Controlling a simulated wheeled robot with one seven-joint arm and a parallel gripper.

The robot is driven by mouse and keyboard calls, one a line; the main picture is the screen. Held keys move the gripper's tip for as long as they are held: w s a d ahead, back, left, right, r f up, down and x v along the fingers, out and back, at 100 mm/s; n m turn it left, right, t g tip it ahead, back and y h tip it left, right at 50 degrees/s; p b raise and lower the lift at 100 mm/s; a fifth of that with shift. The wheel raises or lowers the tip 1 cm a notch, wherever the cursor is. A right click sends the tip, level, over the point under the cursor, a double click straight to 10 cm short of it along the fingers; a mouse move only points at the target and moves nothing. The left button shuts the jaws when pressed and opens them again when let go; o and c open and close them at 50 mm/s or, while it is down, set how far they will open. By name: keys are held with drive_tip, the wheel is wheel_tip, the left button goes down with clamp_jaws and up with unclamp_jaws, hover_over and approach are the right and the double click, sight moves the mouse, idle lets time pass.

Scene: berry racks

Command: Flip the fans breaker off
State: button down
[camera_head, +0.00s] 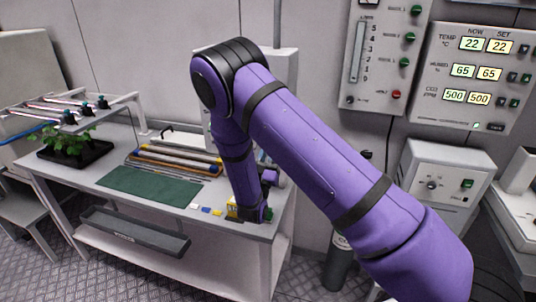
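I cannot make out a breaker marked for fans. My purple arm crosses the middle of the view and hides part of a pale cabinet (284,72) behind it. The arm bends down towards the right end of the workbench (110,180). My gripper (258,214) seems to be at the low end of the arm, near the bench's right edge, by small yellow and blue pieces. Its fingers are too small and dark to read.
A wall panel (384,75) has a scale, green buttons and a red one. Beside it is a climate panel (474,78) with lit readouts. A grey box (440,180) with a knob sits below. The bench holds a green mat (150,185), rods and a plant tray (75,160).

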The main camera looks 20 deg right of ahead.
drive_tip(key=c, duration=1)
unclamp_jaws()
drive_tip(key=shift+c, duration=0.2)
drive_tip(key=v, duration=1)
drive_tip(key=shift+s+a+f, duration=0.15)
drive_tip(key=shift+s+f, duration=0.1)
drive_tip(key=shift+f, duration=0.05)
